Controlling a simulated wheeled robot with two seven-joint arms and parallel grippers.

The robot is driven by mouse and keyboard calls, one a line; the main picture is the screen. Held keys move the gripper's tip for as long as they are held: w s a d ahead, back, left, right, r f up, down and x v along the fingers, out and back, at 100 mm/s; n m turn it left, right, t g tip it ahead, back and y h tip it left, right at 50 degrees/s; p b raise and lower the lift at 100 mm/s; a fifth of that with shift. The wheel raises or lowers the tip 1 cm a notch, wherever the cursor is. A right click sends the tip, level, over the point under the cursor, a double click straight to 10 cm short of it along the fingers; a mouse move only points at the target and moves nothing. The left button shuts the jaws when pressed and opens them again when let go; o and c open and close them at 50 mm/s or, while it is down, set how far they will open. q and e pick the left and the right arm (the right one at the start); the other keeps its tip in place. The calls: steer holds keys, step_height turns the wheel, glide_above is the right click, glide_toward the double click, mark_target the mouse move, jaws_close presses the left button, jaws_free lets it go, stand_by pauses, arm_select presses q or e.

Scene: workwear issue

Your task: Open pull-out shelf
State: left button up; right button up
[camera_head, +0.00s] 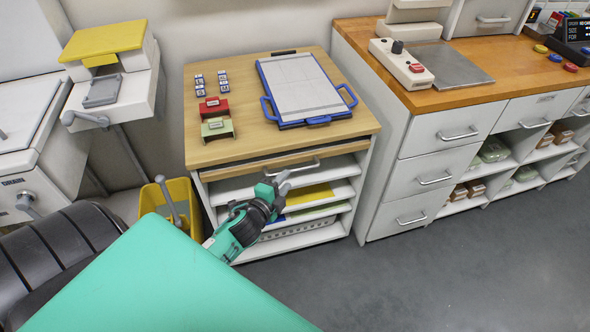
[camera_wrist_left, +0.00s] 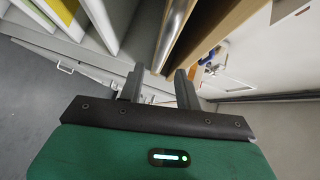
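The pull-out shelf (camera_head: 236,171) is a thin wooden board with a metal bar handle (camera_head: 302,167), just under the top of the small cabinet. Its front lies about flush with the cabinet, so it looks closed. My left gripper (camera_head: 279,181) is in front of the cabinet, just below the handle. In the left wrist view the gripper (camera_wrist_left: 160,72) has its two fingers apart with nothing between them but the view of the handle (camera_wrist_left: 174,35) ahead. I cannot tell whether a finger touches the handle. My right gripper is not in view.
A blue clipboard (camera_head: 300,88), a red holder (camera_head: 213,106) and a green holder (camera_head: 217,127) sit on the cabinet top. Open shelves with a yellow item (camera_head: 310,194) lie below. A yellow bin (camera_head: 180,190) stands left, a drawer unit (camera_head: 425,176) right. Floor (camera_head: 400,280) in front is clear.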

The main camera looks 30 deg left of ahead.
mark_target(295, 169)
arm_select(q)
steer(key=w, duration=0.4)
steer(key=w+f, duration=0.1)
steer(key=w, duration=0.1)
steer(key=shift+w+a, duration=0.25)
steer(key=shift+w, duration=0.05)
jaws_close()
